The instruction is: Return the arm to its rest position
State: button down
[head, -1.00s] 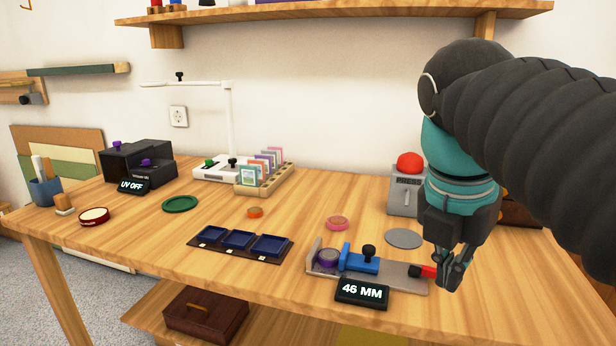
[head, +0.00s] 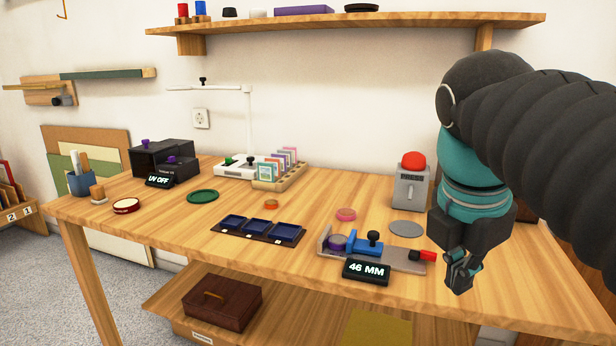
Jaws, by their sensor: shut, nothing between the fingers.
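My gripper (head: 461,284) hangs at the right of the view, pointing down near the table's front edge. It is shut and empty. It is just right of the red handle (head: 422,255) of the grey clamp fixture (head: 400,262), with a small gap between them in the picture. The fixture has a blue slide (head: 367,244) with a black knob and a purple round piece (head: 337,243) at its left end. A display (head: 366,272) in front reads 46 MM. My arm covers the right part of the table and wall.
The wooden table (head: 190,228) also holds a grey press (head: 411,188) with a red button, a dark three-compartment tray (head: 258,231), a card rack (head: 281,178), a UV box (head: 163,160) and several small discs. A shelf (head: 420,20) runs above. The table's front middle is clear.

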notch_tip(320, 180, down, 18)
jog(key=s+a+m+t+y, duration=0.1)
jog(key=m, duration=1)
jog(key=s+a+m+t+y, duration=0.1)
jog(key=s+a+m+t, duration=0.1)
jog(key=m, duration=0.9)
jog(key=shift+f, duration=0.15)
